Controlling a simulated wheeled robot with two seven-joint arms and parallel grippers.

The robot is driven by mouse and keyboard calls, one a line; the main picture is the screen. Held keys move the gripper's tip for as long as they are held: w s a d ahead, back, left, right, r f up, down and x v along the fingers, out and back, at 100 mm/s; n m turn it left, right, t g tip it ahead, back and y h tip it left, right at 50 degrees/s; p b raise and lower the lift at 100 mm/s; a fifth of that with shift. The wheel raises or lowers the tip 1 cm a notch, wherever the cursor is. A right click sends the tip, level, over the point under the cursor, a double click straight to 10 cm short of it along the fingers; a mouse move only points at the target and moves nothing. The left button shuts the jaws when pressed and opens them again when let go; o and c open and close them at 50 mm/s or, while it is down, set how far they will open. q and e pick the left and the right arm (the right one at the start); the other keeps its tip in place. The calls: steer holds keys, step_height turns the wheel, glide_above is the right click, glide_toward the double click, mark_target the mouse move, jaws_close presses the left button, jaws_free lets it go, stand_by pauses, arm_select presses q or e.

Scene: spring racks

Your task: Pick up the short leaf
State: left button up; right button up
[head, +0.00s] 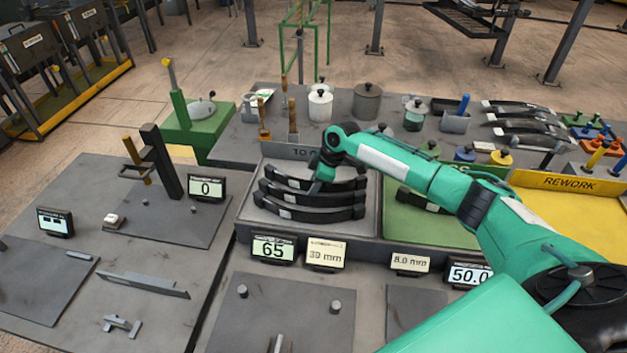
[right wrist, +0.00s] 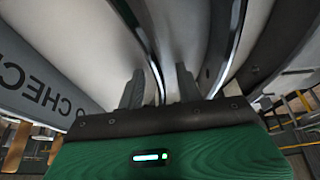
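Several dark curved leaves lie in the grey tray (head: 368,228) under the "TO CHECK" sign: a back leaf (head: 345,184), a middle leaf (head: 345,198) and a front leaf (head: 320,215). The back one looks slightly the shortest, but I cannot be sure. My right gripper (head: 317,184) reaches down over the back of this tray, and the arm hides part of the leaves. In the right wrist view, my right gripper's fingers (right wrist: 160,85) are spread apart. A thin curved leaf edge (right wrist: 151,55) runs between them, without visible gripping. My left gripper is not in view.
A green tray (head: 400,228) with another dark leaf (head: 425,203) is to the right, partly under my arm. The yellow rework area (head: 570,205) lies beyond it. Displays and labels (head: 326,254) stand along the front edge. Pots (head: 320,104) and more leaves (head: 520,125) are behind.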

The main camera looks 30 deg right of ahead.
jaws_close()
steer(key=shift+w+r, duration=0.1)
